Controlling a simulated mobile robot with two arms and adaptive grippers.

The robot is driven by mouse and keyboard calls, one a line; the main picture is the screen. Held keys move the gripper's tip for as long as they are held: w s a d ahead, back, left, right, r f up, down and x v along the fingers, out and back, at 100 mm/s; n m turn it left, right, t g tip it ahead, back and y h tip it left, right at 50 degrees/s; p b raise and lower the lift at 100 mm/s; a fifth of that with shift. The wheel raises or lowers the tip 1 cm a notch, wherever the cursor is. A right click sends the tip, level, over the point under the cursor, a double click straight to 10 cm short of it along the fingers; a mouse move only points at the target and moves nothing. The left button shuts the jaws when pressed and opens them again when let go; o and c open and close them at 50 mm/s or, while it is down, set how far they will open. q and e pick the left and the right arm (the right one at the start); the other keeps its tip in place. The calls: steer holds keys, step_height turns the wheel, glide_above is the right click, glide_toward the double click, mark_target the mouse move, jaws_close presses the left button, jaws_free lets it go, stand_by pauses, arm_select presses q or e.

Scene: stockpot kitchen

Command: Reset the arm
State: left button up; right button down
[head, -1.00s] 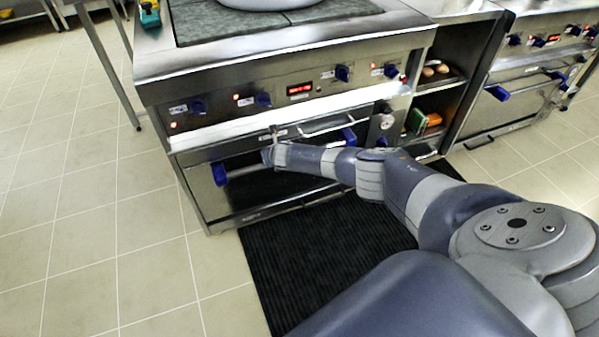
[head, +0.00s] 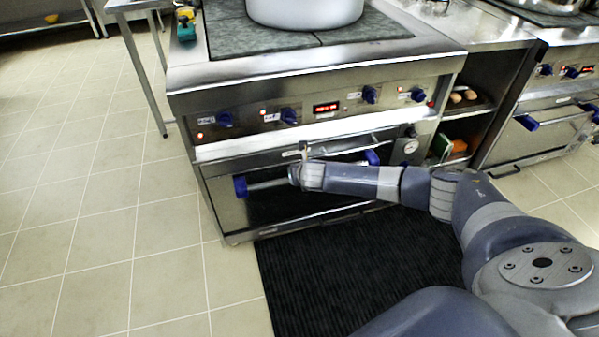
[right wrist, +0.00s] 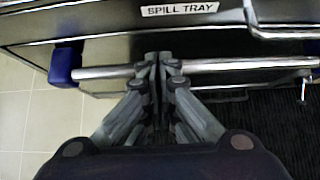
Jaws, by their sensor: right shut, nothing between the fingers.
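My right arm (head: 380,183) reaches from the right in the head view to the front of the oven. My right gripper (right wrist: 157,60) is shut and empty in the right wrist view. Its fingertips overlap the oven's metal handle bar (right wrist: 106,72). I cannot tell whether they touch it. In the head view the gripper is small and blends with the handle (head: 265,185). My left gripper is in neither view.
The oven (head: 225,205) appears shut below a spill tray front, whose label (right wrist: 180,10) shows. A large pot (head: 305,12) stands on the cooktop (head: 235,35). A black mat (head: 310,285) lies in front. Tiled floor (head: 110,230) is clear at the left.

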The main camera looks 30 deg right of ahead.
steer(key=shift+v, duration=2.1)
